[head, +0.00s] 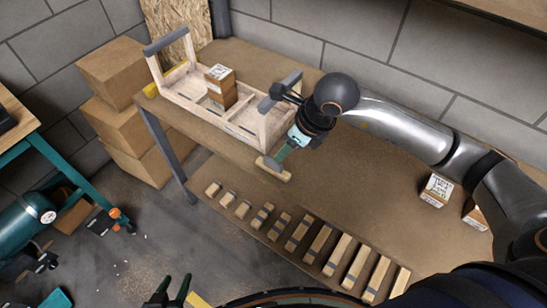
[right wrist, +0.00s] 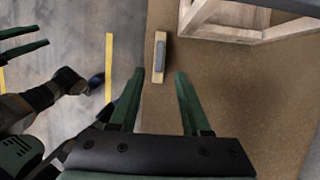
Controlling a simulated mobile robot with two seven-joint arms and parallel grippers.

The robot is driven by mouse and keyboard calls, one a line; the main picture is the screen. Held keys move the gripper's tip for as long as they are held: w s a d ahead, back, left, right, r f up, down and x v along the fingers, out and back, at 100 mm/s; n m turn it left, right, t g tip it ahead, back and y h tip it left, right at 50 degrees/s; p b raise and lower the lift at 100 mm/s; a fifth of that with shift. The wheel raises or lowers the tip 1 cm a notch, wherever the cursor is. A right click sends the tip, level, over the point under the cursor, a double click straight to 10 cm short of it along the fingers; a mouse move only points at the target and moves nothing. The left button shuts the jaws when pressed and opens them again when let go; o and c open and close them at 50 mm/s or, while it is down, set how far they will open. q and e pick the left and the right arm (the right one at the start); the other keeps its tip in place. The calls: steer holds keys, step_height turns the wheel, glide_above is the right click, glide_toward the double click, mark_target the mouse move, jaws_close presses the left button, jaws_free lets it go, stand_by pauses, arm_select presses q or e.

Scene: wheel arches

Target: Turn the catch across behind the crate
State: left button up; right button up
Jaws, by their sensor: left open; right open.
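The crate (head: 185,88) is an open pale wooden frame with grey-topped end posts, standing on the brown table. Its lower corner shows at the top of the right wrist view (right wrist: 235,33). The catch (head: 273,169) is a short wooden bar with a grey strip, near the table's front edge just off the crate's right end. In the right wrist view the catch (right wrist: 159,65) lies parallel to that edge. My right gripper (head: 281,155) is open above it, with the catch in line between the fingertips and nothing held. My left gripper (head: 175,289) is open and empty, low over the floor.
A cardboard box (head: 220,87) sits inside the crate. Two small boxes (head: 436,190) stand further right on the table. Several wooden blocks (head: 299,231) line the lower shelf. Stacked cartons (head: 112,72) stand left of the table. The tabletop right of the catch is clear.

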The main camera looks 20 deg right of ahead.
mark_target(273, 166)
steer(key=x, duration=0.8)
steer(key=shift+f, duration=0.1)
jaws_close()
stand_by(0.4)
